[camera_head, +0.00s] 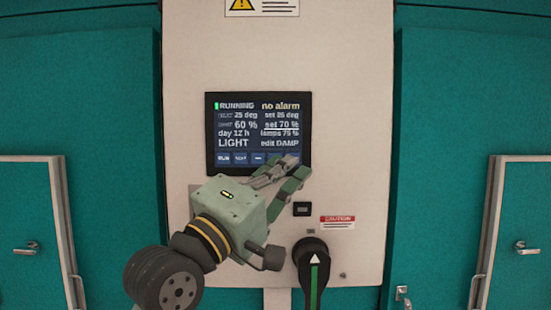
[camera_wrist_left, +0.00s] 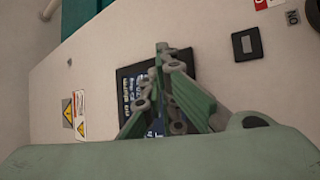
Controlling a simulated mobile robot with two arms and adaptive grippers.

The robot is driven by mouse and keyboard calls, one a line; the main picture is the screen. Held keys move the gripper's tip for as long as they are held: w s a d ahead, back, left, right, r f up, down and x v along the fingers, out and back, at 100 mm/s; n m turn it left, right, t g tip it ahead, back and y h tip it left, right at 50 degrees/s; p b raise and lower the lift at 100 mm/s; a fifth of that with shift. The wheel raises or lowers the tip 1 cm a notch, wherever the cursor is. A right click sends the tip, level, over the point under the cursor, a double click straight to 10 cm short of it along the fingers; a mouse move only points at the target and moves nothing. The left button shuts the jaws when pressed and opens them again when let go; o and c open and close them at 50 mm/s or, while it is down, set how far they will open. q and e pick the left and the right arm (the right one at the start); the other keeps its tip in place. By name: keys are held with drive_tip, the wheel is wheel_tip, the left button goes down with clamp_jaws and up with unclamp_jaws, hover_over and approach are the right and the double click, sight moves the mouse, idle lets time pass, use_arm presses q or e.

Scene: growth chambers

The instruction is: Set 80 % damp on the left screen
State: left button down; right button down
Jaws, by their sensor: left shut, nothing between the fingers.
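The screen (camera_head: 258,133) is on the pale panel in the head view. It reads RUNNING, no alarm, damp 60 %, "set 70 %" underlined, "edit DAMP". A row of blue keys runs along its bottom edge; RUN, NEXT and a minus key show, and those further right are partly covered by my gripper. My left gripper (camera_head: 293,168) is shut and empty, its fingertips in front of the lower right keys. I cannot tell whether it touches the screen. In the left wrist view the shut fingers (camera_wrist_left: 162,50) partly hide the screen (camera_wrist_left: 127,85). My right gripper is not in view.
Below the screen are a small black switch (camera_head: 302,209), a red caution label (camera_head: 338,222) and a black rotary handle (camera_head: 311,256) with a green stripe. A warning sign (camera_head: 262,6) is above. Teal chamber walls with doors (camera_head: 28,232) stand on both sides.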

use_arm(q)
drive_tip(key=shift+s, duration=0.65)
drive_tip(key=shift+s, duration=0.1)
drive_tip(key=s+p, duration=0.1)
drive_tip(key=s, duration=0.3)
drive_tip(key=shift+s, duration=0.4)
idle(0.8)
idle(0.5)
